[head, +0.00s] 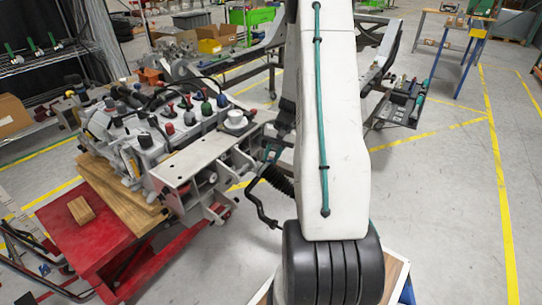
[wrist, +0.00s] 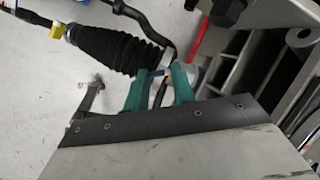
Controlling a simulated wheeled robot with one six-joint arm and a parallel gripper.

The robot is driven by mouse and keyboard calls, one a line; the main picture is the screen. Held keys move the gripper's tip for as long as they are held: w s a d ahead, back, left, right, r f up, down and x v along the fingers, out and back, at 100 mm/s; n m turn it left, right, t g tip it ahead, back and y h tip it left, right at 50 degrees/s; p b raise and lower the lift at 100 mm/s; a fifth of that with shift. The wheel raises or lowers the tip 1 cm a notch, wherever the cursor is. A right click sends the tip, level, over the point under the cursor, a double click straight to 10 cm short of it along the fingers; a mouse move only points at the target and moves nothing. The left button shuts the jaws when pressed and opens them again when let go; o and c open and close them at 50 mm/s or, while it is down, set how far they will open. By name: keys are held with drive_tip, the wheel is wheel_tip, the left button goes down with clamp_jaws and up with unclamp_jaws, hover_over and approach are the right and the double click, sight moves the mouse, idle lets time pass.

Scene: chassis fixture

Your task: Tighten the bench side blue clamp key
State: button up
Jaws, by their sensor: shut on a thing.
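My gripper (wrist: 157,82) shows its two teal fingers in the wrist view, pointing up the picture. They are shut on a narrow thing, which I take to be the blue clamp key (wrist: 160,92); only a thin dark bluish strip of it shows between the fingers. The rest of the key is hidden. In the head view my gripper (head: 272,152) is small and partly behind my arm, beside the right end of the grey chassis fixture (head: 190,165). The key cannot be made out there.
A black ribbed boot (wrist: 108,50) and a bent black rod (wrist: 150,28) lie close to the fingertips. A red part (wrist: 202,36) and grey frame bars (wrist: 235,72) are to the right. A red cart (head: 85,245) stands at left; floor on the right is open.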

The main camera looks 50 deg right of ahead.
drive_tip(key=m+t, duration=0.1)
drive_tip(key=m, duration=0.1)
drive_tip(key=m+t+y, duration=0.1)
drive_tip(key=m, duration=0.2)
drive_tip(key=shift+s+d+m, duration=0.15)
drive_tip(key=shift+s+m, duration=0.05)
drive_tip(key=shift+m, duration=0.1)
drive_tip(key=m+t, duration=0.1)
drive_tip(key=m, duration=0.1)
drive_tip(key=m+t, duration=0.1)
drive_tip(key=m, duration=0.3)
drive_tip(key=shift+s+f+t, duration=0.15)
drive_tip(key=shift+s+t, duration=0.1)
drive_tip(key=shift+t, duration=0.15)
drive_tip(key=m, duration=0.2)
drive_tip(key=m+t+h, duration=0.1)
drive_tip(key=m, duration=0.1)
drive_tip(key=m+t, duration=0.1)
drive_tip(key=m, duration=0.2)
drive_tip(key=shift+s+a+f+h, duration=0.1)
drive_tip(key=shift+s+a+h, duration=0.1)
drive_tip(key=shift+a+h, duration=0.1)
drive_tip(key=m+h, duration=0.1)
drive_tip(key=m, duration=0.2)
drive_tip(key=m+t+h, duration=0.1)
drive_tip(key=m, duration=0.2)
drive_tip(key=shift+a, duration=0.15)
drive_tip(key=o, duration=1)
drive_tip(key=shift+s, duration=0.1)
